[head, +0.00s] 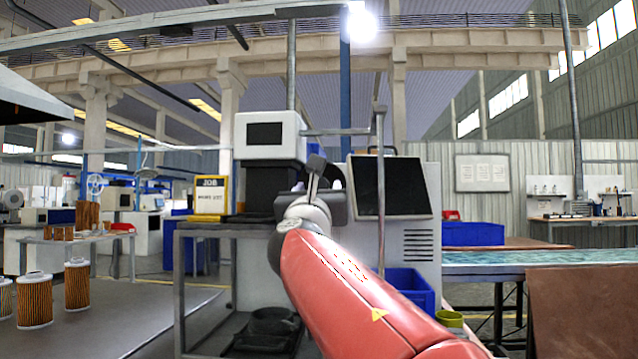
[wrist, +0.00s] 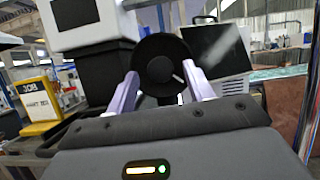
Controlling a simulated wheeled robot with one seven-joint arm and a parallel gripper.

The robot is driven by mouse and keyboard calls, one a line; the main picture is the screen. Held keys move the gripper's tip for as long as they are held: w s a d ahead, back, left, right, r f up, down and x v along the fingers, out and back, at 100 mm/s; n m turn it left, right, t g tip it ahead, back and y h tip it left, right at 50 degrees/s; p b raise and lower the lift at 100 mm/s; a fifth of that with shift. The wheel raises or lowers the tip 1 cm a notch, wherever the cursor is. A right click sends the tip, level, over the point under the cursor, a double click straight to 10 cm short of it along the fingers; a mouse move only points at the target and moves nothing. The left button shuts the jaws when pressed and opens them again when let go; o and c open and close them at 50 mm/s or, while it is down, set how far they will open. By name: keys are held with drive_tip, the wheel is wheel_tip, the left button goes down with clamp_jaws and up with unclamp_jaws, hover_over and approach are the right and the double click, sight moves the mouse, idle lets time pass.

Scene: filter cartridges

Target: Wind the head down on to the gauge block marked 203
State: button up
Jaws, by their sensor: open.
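The machine's white head (head: 267,135) with a dark screen stands above a black column (head: 268,185) on a grey bench; it also shows in the wrist view (wrist: 92,22). A round black wheel or knob (wrist: 160,62) with a pale mark is ahead of my gripper in the wrist view. My gripper (wrist: 162,86) is open, its two pale fingers showing at either side of the wheel's lower part. I cannot tell whether they touch it. In the head view my gripper (head: 320,180) is in front of the machine. I see no gauge block marked 203.
A yellow-framed job card (head: 211,196) stands left of the machine; its lower line is too small to read. A grey cabinet with a dark panel (head: 390,186) is at the right. A blue bin (head: 410,288) sits low. Pleated filter cartridges (head: 35,300) stand at the left.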

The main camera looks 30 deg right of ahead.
drive_tip(key=shift+x, duration=0.95)
drive_tip(key=c, duration=1)
